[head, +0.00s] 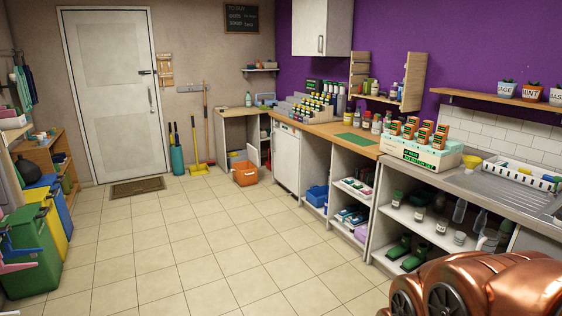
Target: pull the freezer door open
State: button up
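I see nothing I can name for sure as the freezer. A white under-counter unit (286,158) with a flat front and a narrow strip along its top stands below the wooden worktop, right of centre. Its front looks shut. I cannot tell whether it is a freezer, a dishwasher or a cupboard. My gripper is not in view.
The tiled floor (170,235) is clear in the middle. An orange bin (245,174) stands near the unit. Green (30,250) and yellow (48,222) bins line the left side. Open shelves (415,232) run along the right. A closed white door (108,95) is at the back.

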aim_at(286, 146)
jog(key=z, duration=0.15)
jog(key=i, duration=4.95)
jog(key=u, duration=0.75)
jog(key=i, duration=1.7)
jog(key=u, duration=0.5)
jog(key=i, duration=0.9)
jog(key=u, duration=0.2)
